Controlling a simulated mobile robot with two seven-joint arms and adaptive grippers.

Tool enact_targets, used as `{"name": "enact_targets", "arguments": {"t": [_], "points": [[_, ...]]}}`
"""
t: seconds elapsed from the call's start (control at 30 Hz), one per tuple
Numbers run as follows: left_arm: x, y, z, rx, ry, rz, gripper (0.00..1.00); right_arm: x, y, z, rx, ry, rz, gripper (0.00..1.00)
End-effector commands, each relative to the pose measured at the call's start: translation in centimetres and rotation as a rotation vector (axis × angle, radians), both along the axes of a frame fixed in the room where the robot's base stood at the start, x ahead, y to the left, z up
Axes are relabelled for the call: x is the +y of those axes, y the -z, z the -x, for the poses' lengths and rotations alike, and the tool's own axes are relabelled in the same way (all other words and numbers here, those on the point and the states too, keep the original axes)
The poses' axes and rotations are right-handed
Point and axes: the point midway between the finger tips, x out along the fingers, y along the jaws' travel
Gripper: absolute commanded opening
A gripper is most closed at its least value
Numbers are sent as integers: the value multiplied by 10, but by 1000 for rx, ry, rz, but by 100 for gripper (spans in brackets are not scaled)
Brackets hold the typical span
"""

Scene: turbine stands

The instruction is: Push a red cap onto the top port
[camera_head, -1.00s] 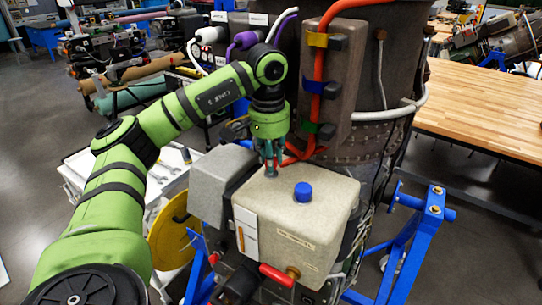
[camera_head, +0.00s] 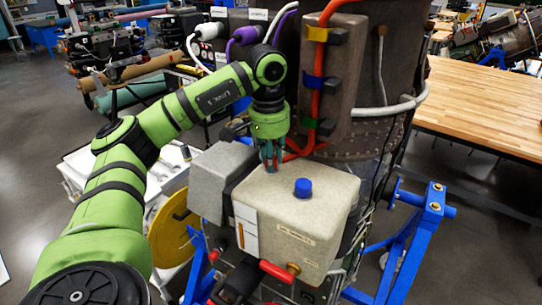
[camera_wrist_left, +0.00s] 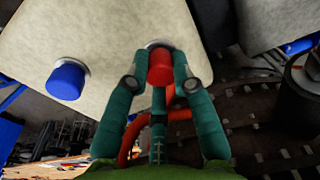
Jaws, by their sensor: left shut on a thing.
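The red cap (camera_wrist_left: 161,68) shows in the left wrist view between the fingers of my left gripper (camera_wrist_left: 160,80), which is shut on it. The cap is at a pale metal ring of a port (camera_wrist_left: 157,44) on the beige box (camera_wrist_left: 110,25); I cannot tell how far down it sits. My right gripper is not in view.
A grey box (camera_head: 217,178) stands left of the beige box. The turbine body with orange hoses (camera_head: 317,75) rises close behind my gripper. A blue stand (camera_head: 415,235) and a wooden table (camera_head: 490,110) are to the right.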

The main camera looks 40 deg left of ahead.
Motion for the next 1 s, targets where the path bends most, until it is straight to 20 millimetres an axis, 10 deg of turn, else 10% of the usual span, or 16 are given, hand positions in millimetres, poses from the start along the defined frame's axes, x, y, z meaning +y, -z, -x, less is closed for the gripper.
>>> {"name": "enact_targets", "arguments": {"t": [0.4, 0.43, 0.5, 1.0], "points": [[-2, 12, 3, 22, 6, 1, 0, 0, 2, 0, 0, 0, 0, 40], [-2, 12, 3, 22, 6, 1, 37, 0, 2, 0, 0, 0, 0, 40], [-2, 11, 3, 20, 6, 1, 52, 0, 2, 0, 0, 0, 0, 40], [-1, 7, 1, 9, 2, -1, 60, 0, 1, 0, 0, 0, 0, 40]]}}
